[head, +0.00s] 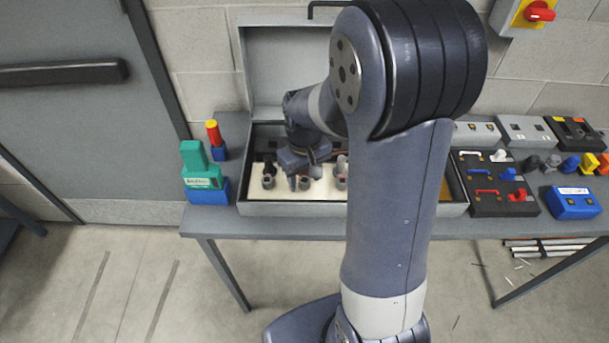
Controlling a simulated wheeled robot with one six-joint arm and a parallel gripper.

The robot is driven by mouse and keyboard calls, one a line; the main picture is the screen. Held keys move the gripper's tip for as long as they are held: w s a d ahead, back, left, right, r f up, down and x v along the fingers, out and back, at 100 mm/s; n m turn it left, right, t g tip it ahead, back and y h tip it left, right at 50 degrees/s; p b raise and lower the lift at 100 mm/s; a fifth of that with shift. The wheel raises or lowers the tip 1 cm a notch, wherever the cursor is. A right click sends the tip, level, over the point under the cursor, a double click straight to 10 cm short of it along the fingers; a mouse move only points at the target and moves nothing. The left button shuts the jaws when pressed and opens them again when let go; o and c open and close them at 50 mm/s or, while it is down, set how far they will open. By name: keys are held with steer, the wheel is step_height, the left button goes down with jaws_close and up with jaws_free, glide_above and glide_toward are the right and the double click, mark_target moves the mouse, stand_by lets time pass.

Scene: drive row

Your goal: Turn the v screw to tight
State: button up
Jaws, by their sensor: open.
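An open grey metal case (290,208) stands on the bench, its lid (285,70) raised behind it. Inside it, a cream panel (257,190) carries several upright screw-like or knob-like parts. A dark-topped one (268,181) is at the left. A light-topped one (341,178) is at the right, close to my arm. The letters are too small to read, so I cannot tell which is the v screw. My gripper (304,177) is open and points down over the panel, between these two parts. A grey part (304,184) shows just below its fingers; contact is unclear.
A green tool on a blue base (205,175) and a red-yellow handle (213,133) stand left of the case. Several switch boxes, including a blue one (573,203), crowd the bench (470,231) at right.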

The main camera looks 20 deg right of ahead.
steer(key=shift+c, duration=0.2)
steer(key=c, duration=0.8)
steer(key=shift+m, duration=0.4)
steer(key=m, duration=0.6)
steer(key=shift+m+b, duration=0.3)
steer(key=shift+b, duration=0.1)
steer(key=m, duration=0.3)
steer(key=shift+m, duration=2.1)
